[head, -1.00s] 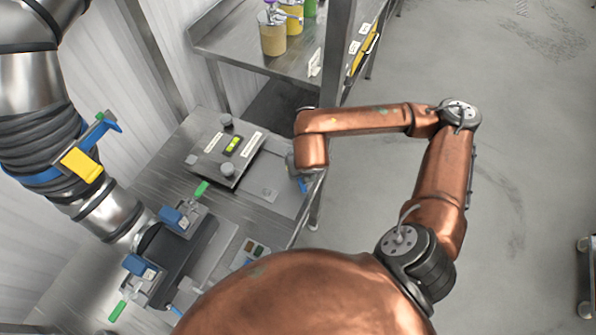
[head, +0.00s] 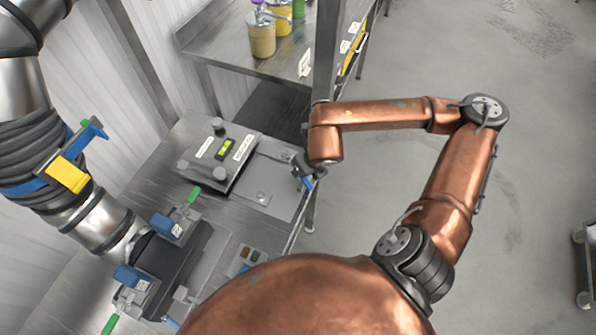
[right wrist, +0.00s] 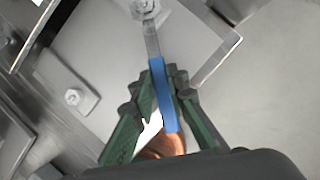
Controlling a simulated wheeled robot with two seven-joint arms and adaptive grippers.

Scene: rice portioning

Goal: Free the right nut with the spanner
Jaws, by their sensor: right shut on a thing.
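My right gripper (right wrist: 160,82) is shut on the blue handle of a spanner (right wrist: 162,95) in the right wrist view. The spanner's metal end lies at a nut (right wrist: 145,8) near the top edge; I cannot tell whether it fits fully around it. A second nut (right wrist: 72,97) sits on a small plate to the left, apart from the spanner. In the head view my right gripper (head: 301,168) is at the bench's right edge, with the blue spanner handle (head: 308,184) below it. My left gripper is not in view.
A silver pipe (head: 98,222) with clamps comes in from the left. A shelf table (head: 225,42) with jars stands behind. Open floor lies right.

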